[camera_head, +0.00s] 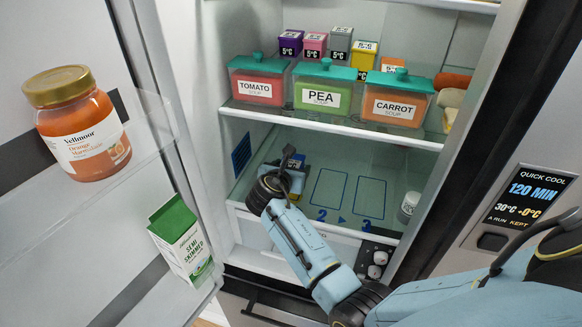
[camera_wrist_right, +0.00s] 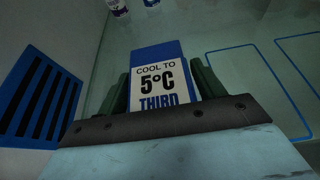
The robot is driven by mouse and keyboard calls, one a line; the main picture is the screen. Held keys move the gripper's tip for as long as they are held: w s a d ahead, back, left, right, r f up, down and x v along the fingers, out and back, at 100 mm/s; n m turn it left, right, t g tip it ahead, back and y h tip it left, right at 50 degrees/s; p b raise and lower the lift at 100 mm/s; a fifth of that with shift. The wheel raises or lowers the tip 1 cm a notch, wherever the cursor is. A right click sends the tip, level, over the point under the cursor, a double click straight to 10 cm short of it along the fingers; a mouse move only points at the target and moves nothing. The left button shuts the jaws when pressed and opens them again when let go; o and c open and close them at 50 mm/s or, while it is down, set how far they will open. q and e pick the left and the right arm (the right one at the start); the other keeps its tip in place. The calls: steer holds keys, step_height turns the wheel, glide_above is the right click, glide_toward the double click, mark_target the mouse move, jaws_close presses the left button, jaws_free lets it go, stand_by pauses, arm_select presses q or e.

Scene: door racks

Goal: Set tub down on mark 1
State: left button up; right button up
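The blue tub (camera_wrist_right: 157,52) has a white label reading "COOL TO 5°C THIRD". In the right wrist view it stands between the two dark green fingers of my right gripper (camera_wrist_right: 162,78), which lie close against its sides. In the head view my right gripper (camera_head: 287,163) is over the left part of the lower fridge shelf (camera_head: 347,160) and largely covers the tub. Blue outlines of mark 2 (camera_head: 328,188) and mark 3 (camera_head: 370,196) show to the right. Mark 1 is hidden by the gripper and arm. I cannot tell whether the tub touches the shelf. My left gripper is not in view.
The shelf above holds tomato (camera_head: 257,80), pea (camera_head: 323,90) and carrot (camera_head: 397,100) soup containers with several small tubs behind. A blue vent (camera_head: 241,155) is on the left wall. A white jar (camera_head: 408,206) stands right of mark 3. The open door (camera_head: 150,150) borders the left.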

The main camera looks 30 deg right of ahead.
steer(key=shift+o, duration=0.3)
steer(key=shift+s+a+r, duration=0.1)
steer(key=shift+r, duration=0.1)
steer(key=v, duration=1.1)
steer(key=shift+s+a+r, duration=0.2)
steer(key=shift+a, duration=0.1)
